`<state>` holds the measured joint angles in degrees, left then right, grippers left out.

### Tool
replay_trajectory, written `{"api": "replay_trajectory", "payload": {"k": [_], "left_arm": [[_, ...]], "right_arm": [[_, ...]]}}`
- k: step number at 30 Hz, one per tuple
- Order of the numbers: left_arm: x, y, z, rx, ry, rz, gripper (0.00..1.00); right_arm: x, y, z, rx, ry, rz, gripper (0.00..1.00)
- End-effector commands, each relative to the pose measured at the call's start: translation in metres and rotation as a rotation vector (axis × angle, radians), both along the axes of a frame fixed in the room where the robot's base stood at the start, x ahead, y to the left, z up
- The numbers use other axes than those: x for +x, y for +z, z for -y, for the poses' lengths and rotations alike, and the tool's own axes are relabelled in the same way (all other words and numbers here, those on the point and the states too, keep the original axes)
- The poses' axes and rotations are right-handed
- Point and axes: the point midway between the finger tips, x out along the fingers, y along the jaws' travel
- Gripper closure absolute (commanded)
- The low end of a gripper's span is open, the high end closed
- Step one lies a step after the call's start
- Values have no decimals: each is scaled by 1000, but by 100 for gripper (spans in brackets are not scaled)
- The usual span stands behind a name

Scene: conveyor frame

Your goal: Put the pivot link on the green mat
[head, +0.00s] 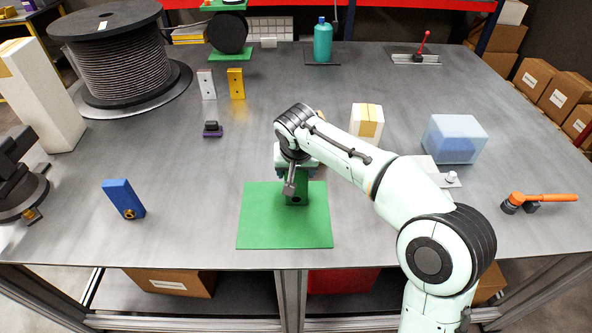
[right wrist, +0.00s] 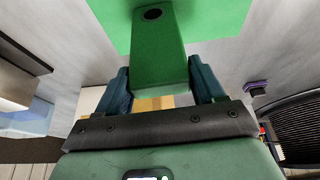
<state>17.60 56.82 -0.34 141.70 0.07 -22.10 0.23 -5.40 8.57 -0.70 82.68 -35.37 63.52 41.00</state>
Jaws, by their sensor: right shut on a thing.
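The pivot link is a green bar with a dark round hole near its end. It shows in the head view (head: 297,198) and, large, in the right wrist view (right wrist: 158,45). My right gripper (head: 298,177) is shut on it, with one finger on each side in the right wrist view (right wrist: 160,85). The link's holed end is over the green mat (head: 285,232), which lies flat near the table's front edge. I cannot tell whether the link touches the mat. My arm hides part of the link. My left gripper is not in view.
A blue link (head: 124,198) lies left of the mat. White (head: 206,84) and yellow (head: 236,83) links stand farther back. A cable spool (head: 120,60) is at the back left, a translucent blue box (head: 455,138) at the right. The table around the mat's left side is clear.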

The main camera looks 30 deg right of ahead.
Motion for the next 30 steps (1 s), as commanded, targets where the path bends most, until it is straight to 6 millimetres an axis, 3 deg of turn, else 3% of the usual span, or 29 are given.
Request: {"api": "replay_trajectory", "payload": {"k": [8,9,11,23,30], "left_arm": [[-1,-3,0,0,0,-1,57],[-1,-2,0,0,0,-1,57],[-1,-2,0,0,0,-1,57],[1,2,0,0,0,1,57],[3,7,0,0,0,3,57]], "right_arm": [[0,-2,0,-1,1,4,100],[0,-3,0,0,0,0,22],[0,-2,0,0,0,0,6],[-1,7,-1,0,1,4,6],[-15,50,-11,1,2,8,6]]}}
